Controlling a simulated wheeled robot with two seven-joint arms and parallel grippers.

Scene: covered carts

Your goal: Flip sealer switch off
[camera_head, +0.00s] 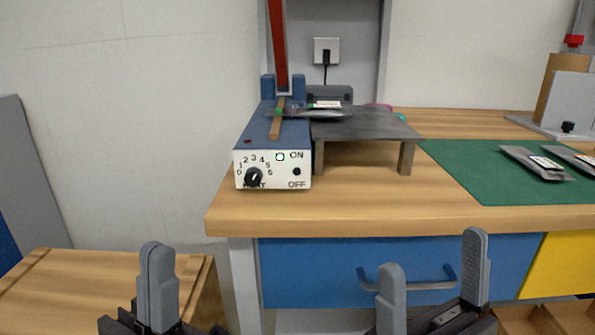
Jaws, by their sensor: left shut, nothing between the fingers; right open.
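The sealer (271,146) is a blue box with a white front panel at the left end of the workbench. Its small black switch (297,171) sits between the ON and OFF labels; its tilt is too small to tell. The red sealer arm (278,45) is raised. My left gripper (157,256) is shut and empty, below and left of the sealer. My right gripper (433,252) is open and empty before the blue drawer. Neither touches the sealer.
A grey metal stand (365,130) adjoins the sealer's right side, and a silver pouch (322,111) lies across the sealer and stand. A green mat (470,175) holds more pouches (537,162). A lower wooden surface (60,285) is at left. The bench front (380,219) is clear.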

